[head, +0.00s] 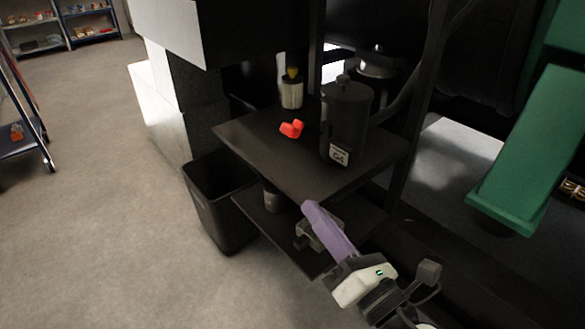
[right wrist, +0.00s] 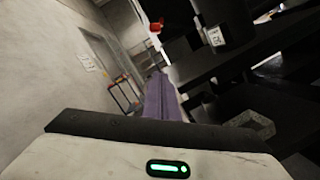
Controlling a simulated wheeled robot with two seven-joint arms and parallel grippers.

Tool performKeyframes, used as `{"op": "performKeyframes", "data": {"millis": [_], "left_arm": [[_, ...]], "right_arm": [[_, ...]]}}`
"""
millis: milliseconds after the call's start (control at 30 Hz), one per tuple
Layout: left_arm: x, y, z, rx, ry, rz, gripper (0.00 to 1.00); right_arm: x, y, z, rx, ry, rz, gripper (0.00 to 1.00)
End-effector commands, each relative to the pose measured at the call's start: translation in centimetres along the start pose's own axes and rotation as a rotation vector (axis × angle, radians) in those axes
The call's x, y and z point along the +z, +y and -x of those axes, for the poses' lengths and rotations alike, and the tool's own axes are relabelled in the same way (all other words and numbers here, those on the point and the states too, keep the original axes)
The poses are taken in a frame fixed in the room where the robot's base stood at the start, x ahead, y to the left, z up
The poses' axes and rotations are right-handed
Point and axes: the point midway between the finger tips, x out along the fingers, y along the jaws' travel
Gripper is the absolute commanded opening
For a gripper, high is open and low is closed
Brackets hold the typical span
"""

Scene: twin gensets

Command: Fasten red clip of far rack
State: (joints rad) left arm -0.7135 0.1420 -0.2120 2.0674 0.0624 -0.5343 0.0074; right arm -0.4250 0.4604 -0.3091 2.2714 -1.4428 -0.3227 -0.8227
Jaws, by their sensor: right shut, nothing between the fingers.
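A small red clip (head: 291,128) sits on the upper shelf of a dark rack (head: 262,153), to the left of a black canister (head: 346,115) with a white G4 label. The clip looks bent, with one part sticking up; I cannot tell its latch state. It shows again as a red patch in the right wrist view (right wrist: 156,27). My right gripper (head: 310,207) is shut and empty, with its purple fingers in front of the shelf's front edge, apart from the clip. It also shows in the right wrist view (right wrist: 157,80). My left gripper is not in view.
A yellow-topped jar (head: 291,92) stands behind the clip. A lower shelf (head: 262,222) holds a small grey can (head: 271,196). A black bin (head: 215,190) stands left of the rack. A green structure (head: 525,150) is at right.

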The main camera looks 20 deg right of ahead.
Motion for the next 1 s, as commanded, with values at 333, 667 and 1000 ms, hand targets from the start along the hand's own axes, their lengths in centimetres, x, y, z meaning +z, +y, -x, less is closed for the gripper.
{"op": "performKeyframes", "data": {"millis": [333,667,1000], "left_arm": [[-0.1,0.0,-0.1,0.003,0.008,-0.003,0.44],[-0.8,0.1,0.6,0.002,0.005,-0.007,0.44],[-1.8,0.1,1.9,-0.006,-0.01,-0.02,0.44]], "right_arm": [[0.6,1.2,-0.1,0.047,-0.022,0.123,0.0],[0.9,1.4,-1.9,0.047,-0.024,0.119,0.0],[1.1,1.8,-8.9,0.046,-0.024,0.118,0.0]]}}
